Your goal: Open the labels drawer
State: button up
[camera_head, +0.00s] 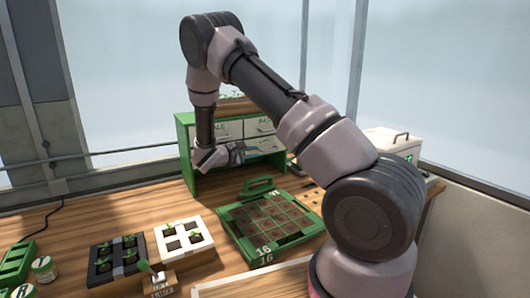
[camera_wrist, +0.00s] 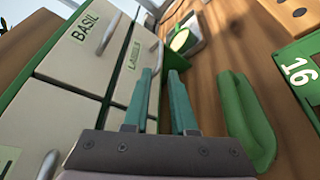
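The green drawer cabinet (camera_head: 186,133) stands at the back of the bench, with pale drawer fronts. In the wrist view the labels drawer (camera_wrist: 128,85) has a green "LABELS" tag and a metal bar handle (camera_wrist: 155,58). It looks shut, flush with its neighbours. My gripper (camera_head: 238,152) is in front of the cabinet's lower drawers. In the wrist view my gripper (camera_wrist: 162,74) has its two teal fingers apart with nothing between them. The fingertips are near the labels handle; I cannot tell whether they touch it.
The basil drawer (camera_wrist: 80,45) adjoins the labels drawer and has its own handle. A green tray (camera_head: 238,237) marked 16 lies before the cabinet, with a green-handled tool (camera_head: 258,186) behind it. Seedling trays (camera_head: 160,243) stand left. A white box (camera_head: 390,142) stands right.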

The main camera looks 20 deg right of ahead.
aim_at(267, 151)
jog(key=x, duration=1)
jog(key=shift+d, duration=0.1)
grip_shut()
dwell(1.2)
